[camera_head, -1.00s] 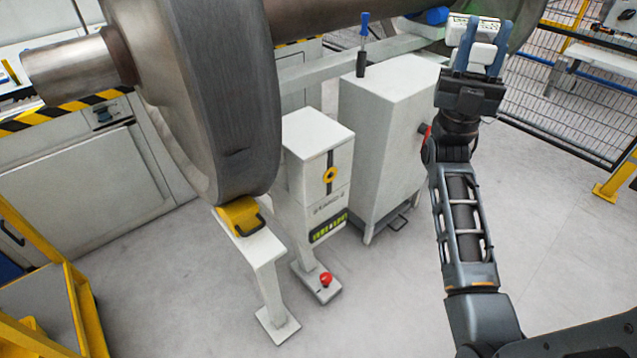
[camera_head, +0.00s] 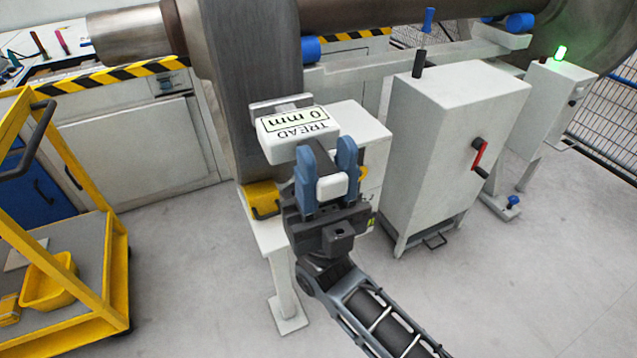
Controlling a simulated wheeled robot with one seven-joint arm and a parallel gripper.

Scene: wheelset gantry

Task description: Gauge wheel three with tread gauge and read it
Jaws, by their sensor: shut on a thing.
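My gripper (camera_head: 327,178) is shut on the white tread gauge (camera_head: 298,133), with its blue fingers around the gauge's small white grip. The gauge's display reads "TREAD 0 mm", upside down in this view. A grey bar along the gauge's far edge lies in front of the large steel wheel (camera_head: 228,75). I cannot tell whether the bar touches the tread. No number shows on the wheel. A yellow chock (camera_head: 262,199) sits at the wheel's foot on a white stand.
A white pedestal (camera_head: 352,117) is partly hidden behind my gripper. A green lamp (camera_head: 560,53) glows farther right. A yellow cart (camera_head: 75,270) stands left. Floor between is clear.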

